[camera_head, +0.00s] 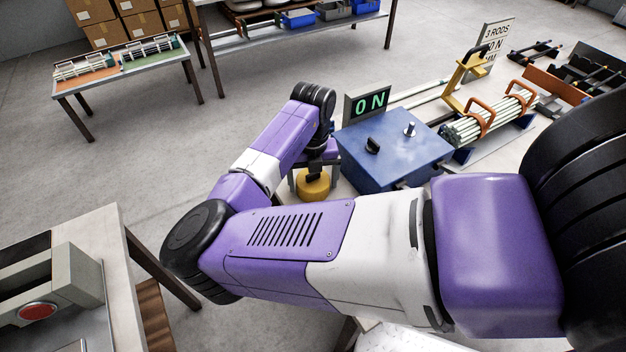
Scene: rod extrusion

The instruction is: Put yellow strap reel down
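The yellow strap reel (313,187) is a small round yellow drum with a dark part on top. It is just left of the blue box, at the left end of the workbench. My gripper (315,174) points down right above the reel, at its dark top. My wrist and forearm hide part of the area, and the fingers are too small and dark to tell whether they are closed on the reel. I cannot tell whether the reel rests on the surface or hangs just above it.
A bundle of pale rods (482,122) with orange handles lies farther right. A sign (492,45) stands behind. Open floor lies to the left.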

